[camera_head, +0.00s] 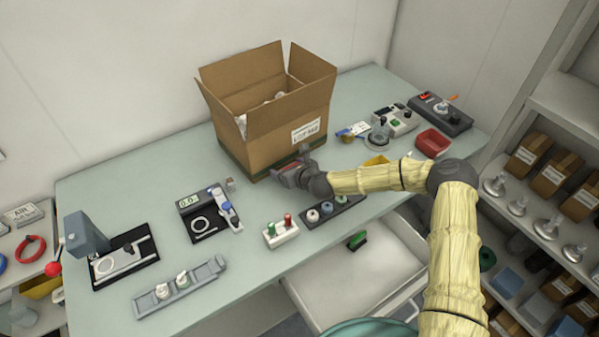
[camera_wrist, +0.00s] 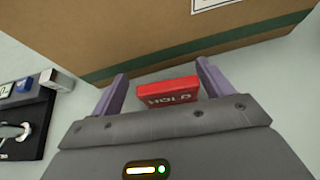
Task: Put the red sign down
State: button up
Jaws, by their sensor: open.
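The red sign (camera_wrist: 167,93), marked "HOLD", is on the table surface just in front of the cardboard box in the wrist view. My gripper (camera_wrist: 160,84) is open, with one purple finger on each side of the sign and a visible gap to each. Whether the sign's underside fully touches the table is hard to tell. In the head view my gripper (camera_head: 288,172) is low at the front of the box, and it mostly hides the sign there.
The open cardboard box (camera_head: 255,148) stands right behind my gripper. A white holder with red and green pegs (camera_head: 281,235) and a dark tray with round parts (camera_head: 332,212) lie in front. A scale (camera_head: 205,222) is to the left. An open drawer (camera_head: 350,287) juts out below the table.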

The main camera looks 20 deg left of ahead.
jog(key=b+v, duration=0.1)
jog(key=v, duration=1)
jog(key=shift+d+b, duration=0.3)
jog(key=shift+b, duration=0.05)
jog(key=shift+r, duration=0.1)
